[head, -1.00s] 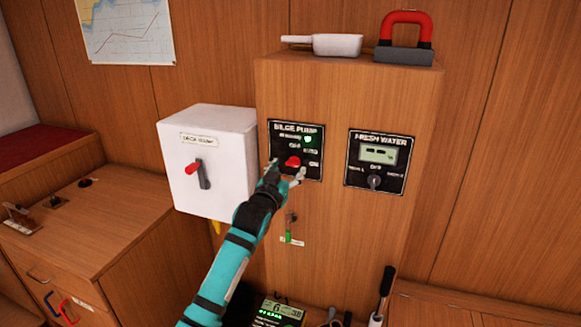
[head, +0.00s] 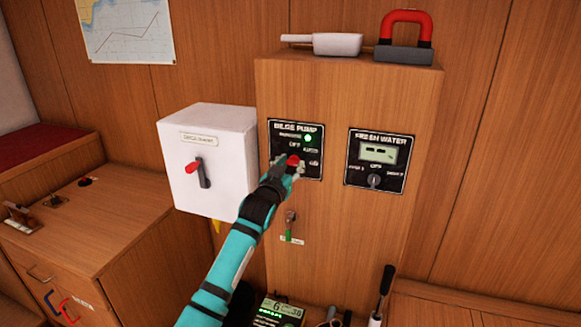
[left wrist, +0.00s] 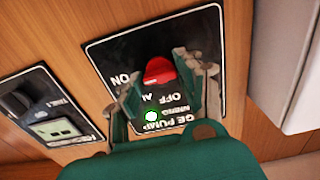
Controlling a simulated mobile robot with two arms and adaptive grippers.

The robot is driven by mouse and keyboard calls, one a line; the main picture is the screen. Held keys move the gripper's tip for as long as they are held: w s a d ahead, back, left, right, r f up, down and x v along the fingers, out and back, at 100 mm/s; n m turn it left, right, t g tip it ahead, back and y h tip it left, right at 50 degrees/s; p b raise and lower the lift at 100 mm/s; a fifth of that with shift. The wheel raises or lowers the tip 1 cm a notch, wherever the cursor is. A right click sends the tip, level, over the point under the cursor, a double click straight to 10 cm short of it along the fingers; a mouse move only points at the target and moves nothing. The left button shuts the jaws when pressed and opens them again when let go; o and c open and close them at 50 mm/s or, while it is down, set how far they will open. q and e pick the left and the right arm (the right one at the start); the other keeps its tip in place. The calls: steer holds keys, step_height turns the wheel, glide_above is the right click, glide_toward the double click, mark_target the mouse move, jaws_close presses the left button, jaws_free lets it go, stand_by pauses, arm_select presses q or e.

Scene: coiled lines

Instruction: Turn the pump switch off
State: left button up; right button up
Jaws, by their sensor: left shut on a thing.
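The bilge pump panel (head: 276,137) is a black plate on the wooden cabinet, with a lit green lamp (head: 308,138) and OFF, AUTO and ON labels. Its red switch knob (head: 293,160) shows just above my left gripper (head: 290,169). In the left wrist view, the red knob (left wrist: 160,70) sits between the two fingers of my left gripper (left wrist: 165,85), which is shut on it. The panel lettering appears upside down there. My right gripper is not in view.
A fresh water panel (head: 398,150) with a dark knob is to the right. A white box (head: 225,150) with a red-handled lever juts out at the left. A key-like fitting (head: 290,217) is below. A white scoop (head: 335,44) and a red-handled object (head: 405,52) lie on top.

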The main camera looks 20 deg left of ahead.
arm_select(q)
steer(key=shift+n, duration=0.3)
steer(key=n+p, duration=0.2)
steer(key=n, duration=0.1)
steer(key=shift+r+n+p, duration=0.1)
steer(key=shift+n+p, duration=0.2)
steer(key=shift+p, duration=0.1)
steer(key=n+p, duration=0.2)
steer(key=n, duration=0.2)
steer(key=n+p, duration=0.2)
steer(key=n, duration=0.3)
steer(key=n+p, duration=0.1)
steer(key=n, duration=0.3)
steer(key=shift+n+p, duration=0.3)
steer(key=shift+p, duration=0.1)
steer(key=o, duration=1.1)
steer(key=shift+o, duration=0.2)
